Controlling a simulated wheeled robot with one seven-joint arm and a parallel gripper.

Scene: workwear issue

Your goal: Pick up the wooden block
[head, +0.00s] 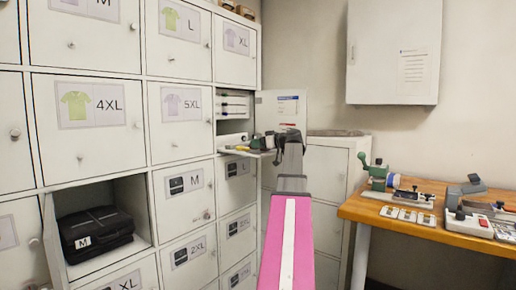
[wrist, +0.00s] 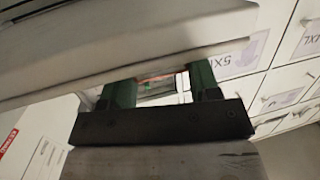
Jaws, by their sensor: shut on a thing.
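In the head view my gripper (head: 263,144) is at the open compartment in the locker wall, beside a pale shelf edge (head: 240,151). In the wrist view its two green fingers (wrist: 154,88) stand apart, and their tips run behind a pale panel (wrist: 110,45). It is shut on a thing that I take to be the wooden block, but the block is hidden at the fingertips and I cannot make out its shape. A thin orange-red edge shows in the gap between the fingers.
Closed labelled locker doors (head: 180,125) surround the compartment. An open locker door (head: 285,108) stands just behind my gripper. An open cubby (head: 140,205) at lower left holds a black folded garment (head: 95,232). A wooden workbench (head: 400,217) with tools is at right.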

